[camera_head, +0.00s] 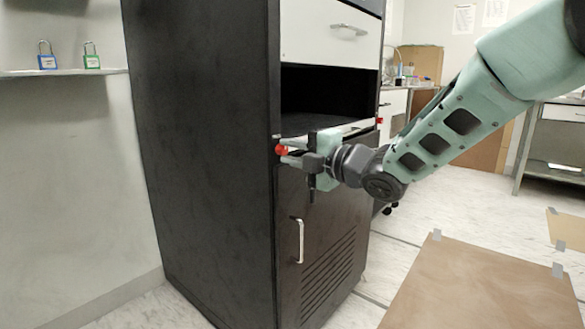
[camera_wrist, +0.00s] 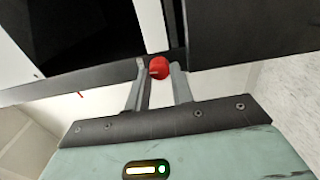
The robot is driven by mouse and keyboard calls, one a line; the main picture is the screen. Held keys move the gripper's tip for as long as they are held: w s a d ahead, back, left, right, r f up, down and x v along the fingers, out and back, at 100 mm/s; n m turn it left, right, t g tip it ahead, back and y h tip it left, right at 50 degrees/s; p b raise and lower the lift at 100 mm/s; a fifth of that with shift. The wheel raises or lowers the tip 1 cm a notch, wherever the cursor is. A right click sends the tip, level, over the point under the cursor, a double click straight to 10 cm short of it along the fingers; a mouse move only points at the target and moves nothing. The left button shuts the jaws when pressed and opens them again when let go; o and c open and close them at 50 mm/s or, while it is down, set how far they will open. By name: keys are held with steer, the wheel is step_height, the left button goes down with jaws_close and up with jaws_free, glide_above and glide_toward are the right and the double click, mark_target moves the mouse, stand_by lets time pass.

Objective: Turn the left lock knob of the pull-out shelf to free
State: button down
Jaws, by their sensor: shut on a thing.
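The left lock knob (camera_head: 281,149) is small and red, on the left front edge of the black cabinet at the pull-out shelf's height. My gripper (camera_head: 288,152) is at this knob, its fingers pointing at the cabinet front. In the wrist view the red knob (camera_wrist: 159,67) sits between the two fingertips (camera_wrist: 160,72), and the fingers are shut on it. The pull-out shelf (camera_head: 310,123) is the pale board below the dark open bay. A second red knob (camera_head: 379,120) shows at the shelf's right end. The left knob's turn angle cannot be told.
A white drawer (camera_head: 330,35) is above the bay, and a black door with a pale handle (camera_head: 299,240) is below the shelf. A blue padlock (camera_head: 46,62) and a green padlock (camera_head: 91,62) stand on a wall ledge. A brown mat (camera_head: 480,285) lies on the floor at right.

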steer(key=shift+f+n+b, duration=0.15)
steer(key=shift+n+b, duration=0.8)
steer(key=shift+n, duration=0.05)
steer(key=c, duration=1.2)
jaws_free()
steer(key=p+v, duration=0.3)
steer(key=v, duration=1.4)
steer(key=shift+s, duration=0.2)
steer(key=shift+d, duration=0.15)
